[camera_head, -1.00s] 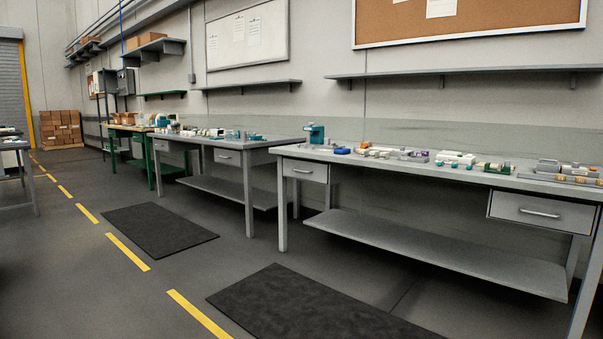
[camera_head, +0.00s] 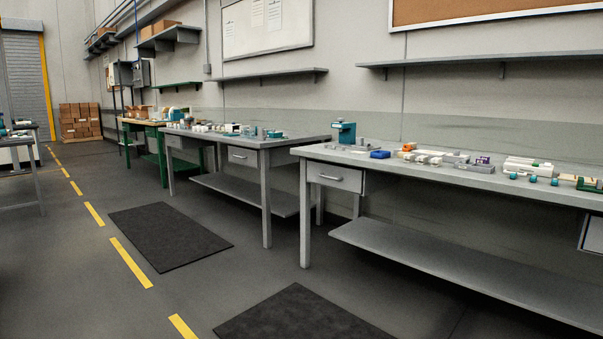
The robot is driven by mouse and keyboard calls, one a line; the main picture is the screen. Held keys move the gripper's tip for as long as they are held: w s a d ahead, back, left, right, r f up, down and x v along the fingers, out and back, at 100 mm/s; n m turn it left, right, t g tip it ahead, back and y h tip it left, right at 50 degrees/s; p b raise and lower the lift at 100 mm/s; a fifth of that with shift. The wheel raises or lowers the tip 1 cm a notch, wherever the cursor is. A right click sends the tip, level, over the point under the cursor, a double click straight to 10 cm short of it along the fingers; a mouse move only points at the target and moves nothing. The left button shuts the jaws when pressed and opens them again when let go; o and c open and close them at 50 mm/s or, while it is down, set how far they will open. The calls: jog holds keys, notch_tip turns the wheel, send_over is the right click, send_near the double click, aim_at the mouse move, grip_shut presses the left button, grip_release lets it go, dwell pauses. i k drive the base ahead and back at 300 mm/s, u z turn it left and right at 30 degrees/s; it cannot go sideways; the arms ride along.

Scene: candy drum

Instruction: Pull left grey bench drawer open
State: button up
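The nearest grey bench (camera_head: 470,179) stands along the wall at right. Its left drawer (camera_head: 334,177) is under the left end of the top, with a bar handle (camera_head: 330,178) on its front. This drawer looks closed. A second drawer (camera_head: 590,234) of the same bench is cut off at the right edge. Another grey bench (camera_head: 290,142) stands farther back and has a drawer (camera_head: 242,156) with a handle, which also looks closed. My gripper is not in view.
Dark mats (camera_head: 168,236) and (camera_head: 297,318) lie on the floor before the benches. A yellow dashed line (camera_head: 130,262) runs along the aisle. A low shelf (camera_head: 450,262) spans under the near bench. Small parts and a teal device (camera_head: 343,132) stand on its top. The floor in front is clear.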

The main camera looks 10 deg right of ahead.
aim_at(342, 177)
jog(key=u, duration=0.05)
jog(key=i, duration=2.35)
jog(key=z, duration=0.1)
